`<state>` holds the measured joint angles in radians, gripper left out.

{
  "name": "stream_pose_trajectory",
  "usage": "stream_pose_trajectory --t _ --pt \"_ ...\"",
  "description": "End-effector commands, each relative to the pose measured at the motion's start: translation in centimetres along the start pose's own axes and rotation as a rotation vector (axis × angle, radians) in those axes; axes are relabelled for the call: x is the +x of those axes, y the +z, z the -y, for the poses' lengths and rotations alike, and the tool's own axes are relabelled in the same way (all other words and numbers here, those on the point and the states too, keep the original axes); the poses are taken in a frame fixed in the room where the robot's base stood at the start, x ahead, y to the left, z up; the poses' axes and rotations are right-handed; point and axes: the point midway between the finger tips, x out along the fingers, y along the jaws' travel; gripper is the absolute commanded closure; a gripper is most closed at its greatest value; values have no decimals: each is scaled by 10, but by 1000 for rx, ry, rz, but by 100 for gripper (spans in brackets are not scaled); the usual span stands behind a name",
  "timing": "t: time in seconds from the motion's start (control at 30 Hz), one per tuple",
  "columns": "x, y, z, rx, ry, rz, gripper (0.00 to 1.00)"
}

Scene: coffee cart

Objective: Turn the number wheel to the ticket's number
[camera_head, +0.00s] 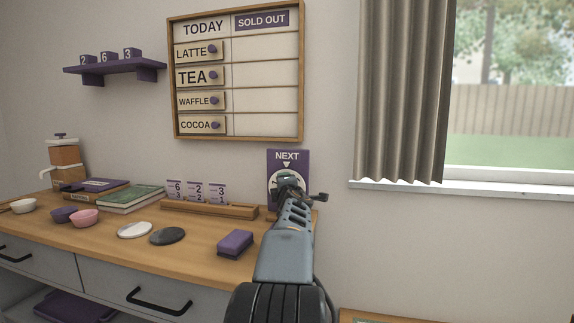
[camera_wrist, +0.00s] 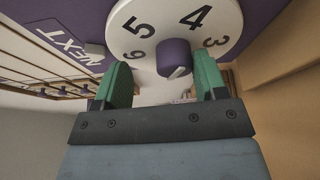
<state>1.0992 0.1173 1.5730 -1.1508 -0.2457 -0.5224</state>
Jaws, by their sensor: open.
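The number wheel (camera_wrist: 222,22) is a white disc on the purple NEXT sign (camera_head: 288,157). It shows 3, 4, 5 and 6 in the wrist view; the rest is cut off or hidden. Its purple knob (camera_wrist: 173,54) has a pale mark. My gripper (camera_wrist: 165,78) is open, one green finger on each side of the knob; I cannot tell whether they touch it. In the head view my gripper (camera_head: 290,182) covers most of the wheel. Ticket-like cards (camera_head: 197,190), headed 6, 2 and 3, stand in a wooden rail (camera_head: 208,209).
A purple block (camera_head: 235,243), a dark disc (camera_head: 167,236), a white disc (camera_head: 134,230), bowls (camera_head: 84,218) and books (camera_head: 130,198) lie on the counter (camera_head: 110,258). A menu board (camera_head: 267,78) hangs above. A curtain (camera_head: 402,90) and window sill (camera_head: 470,189) are at right.

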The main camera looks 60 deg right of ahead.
Motion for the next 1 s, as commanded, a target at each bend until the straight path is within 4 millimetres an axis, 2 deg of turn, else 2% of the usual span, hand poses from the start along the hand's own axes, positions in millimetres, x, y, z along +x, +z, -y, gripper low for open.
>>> stream_pose_trajectory --t 0.03,0.07,0.13,0.17,0.23,0.27,0.3,0.37,0.5,0.7,1.0 --pt "-1 2 -20 -2 7 0 40" --pt "-1 2 -26 -3 8 0 40" --pt "-14 3 -43 -3 14 1 39" --pt "-20 3 -50 -2 16 1 35" --pt "-32 3 -67 -4 20 -1 19" --pt "-37 2 -74 -3 22 -3 20" --pt "-44 2 -82 -2 23 -5 40" --pt "-54 1 -93 -4 20 -5 40" --pt "-83 2 -98 -2 13 0 40" --pt "-116 1 -109 -2 10 1 40" --pt "-140 0 -115 -1 7 0 40"
